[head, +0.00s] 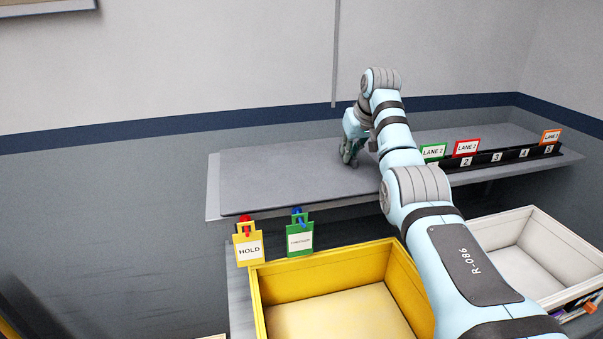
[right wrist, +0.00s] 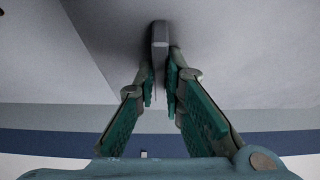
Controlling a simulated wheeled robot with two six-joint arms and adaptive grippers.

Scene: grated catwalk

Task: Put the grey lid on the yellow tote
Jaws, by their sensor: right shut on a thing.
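The yellow tote (head: 330,275) stands open in the front middle of the head view, and its visible inside is empty. The grey lid (head: 280,182) appears as a wide, flat slab on the bench behind the tote. My right gripper (head: 350,152) is over the slab, its arm reaching past the tote's right side. In the right wrist view, my right gripper (right wrist: 161,80) is shut on a narrow grey handle (right wrist: 160,35) against the lid's grey surface (right wrist: 235,50). I cannot tell whether the lid is raised. My left gripper is not in view.
A white bin (head: 540,250) stands right of the tote, partly behind my arm. A yellow HOLD tag (head: 249,249) and a green tag (head: 299,241) stand at the tote's back edge. A black numbered rack (head: 500,157) with lane signs runs along the bench's right side.

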